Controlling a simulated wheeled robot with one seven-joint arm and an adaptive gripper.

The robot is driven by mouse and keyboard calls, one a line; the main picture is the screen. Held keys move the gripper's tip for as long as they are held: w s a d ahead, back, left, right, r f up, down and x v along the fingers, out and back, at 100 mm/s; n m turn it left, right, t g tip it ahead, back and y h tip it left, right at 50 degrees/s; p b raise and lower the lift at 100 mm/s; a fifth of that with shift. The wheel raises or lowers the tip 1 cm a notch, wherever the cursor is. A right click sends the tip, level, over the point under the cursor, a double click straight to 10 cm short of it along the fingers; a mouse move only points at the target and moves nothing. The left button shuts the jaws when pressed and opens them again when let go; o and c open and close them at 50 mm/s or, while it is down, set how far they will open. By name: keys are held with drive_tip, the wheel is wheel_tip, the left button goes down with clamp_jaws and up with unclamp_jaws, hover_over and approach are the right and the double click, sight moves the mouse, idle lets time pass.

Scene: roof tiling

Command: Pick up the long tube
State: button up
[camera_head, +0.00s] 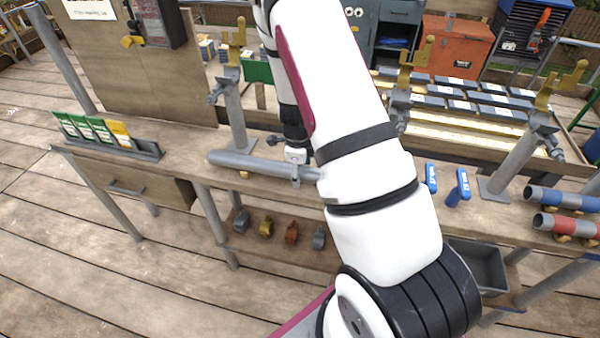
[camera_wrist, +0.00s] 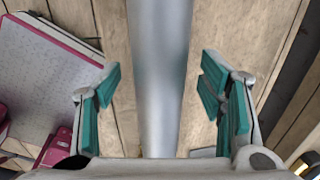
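The long tube (camera_head: 245,162) is a smooth grey pipe lying across the wooden workbench, left of my arm in the head view. Its right part is hidden behind my arm. In the wrist view the tube (camera_wrist: 161,60) runs from the top edge down between the fingers. My gripper (camera_wrist: 160,82) is open, with teal pads on either side of the tube and a visible gap on both sides. The fingers do not touch it. In the head view the gripper is small and partly hidden at the tube, so its height above it is hard to tell.
Upright grey posts with yellow brackets (camera_head: 234,65) stand behind the tube. Blue-handled items (camera_head: 459,188) and blue and red tubes (camera_head: 566,199) lie to the right. A rack of green and yellow packets (camera_head: 93,130) sits at left. Small clamps (camera_head: 266,226) rest on the lower shelf.

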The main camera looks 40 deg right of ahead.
clamp_jaws()
drive_tip(key=shift+w+r, duration=0.1)
drive_tip(key=shift+r, duration=0.05)
drive_tip(key=shift+r, duration=1.75)
drive_tip(key=s+a, duration=0.2)
drive_tip(key=s, duration=0.5)
drive_tip(key=s+a+r+p, duration=0.1)
drive_tip(key=s+a, duration=0.2)
drive_tip(key=s, duration=0.5)
drive_tip(key=shift+s+a+r, duration=0.15)
